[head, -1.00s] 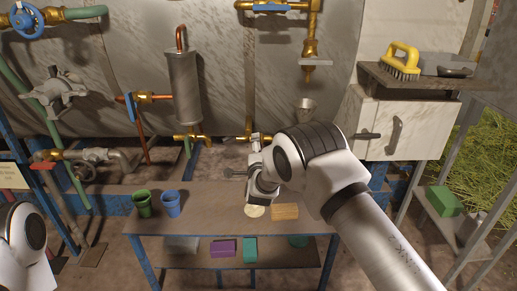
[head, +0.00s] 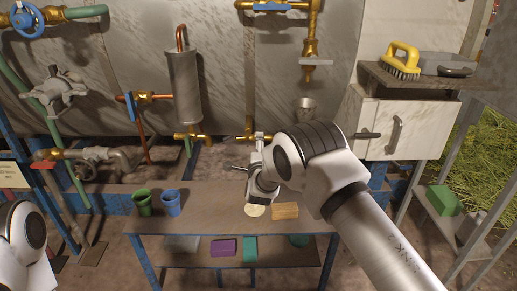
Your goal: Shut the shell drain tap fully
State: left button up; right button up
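A grey upright cylinder, which looks like the shell (head: 185,85), stands in front of the pale tank wall. A brass tap fitting (head: 191,136) sits under it, and a second low brass fitting (head: 238,138) sticks out to its right. I cannot tell for sure which is the shell drain tap. My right gripper (head: 247,154) is just below and right of the second fitting, partly behind my own wrist. Dark and grey finger-like parts point up and left; I cannot tell its opening or any contact. My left gripper is out of view.
A low bench holds a green cup (head: 142,203), a blue cup (head: 171,204), a pale disc (head: 254,211) and a wooden block (head: 285,211). A blue-handled valve (head: 130,106) is left of the cylinder. A metal cup (head: 305,108) hangs right of my gripper.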

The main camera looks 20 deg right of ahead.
jog(key=shift+o, duration=0.7)
jog(key=shift+s, duration=0.1)
jog(key=v, duration=1.2)
dwell(0.5)
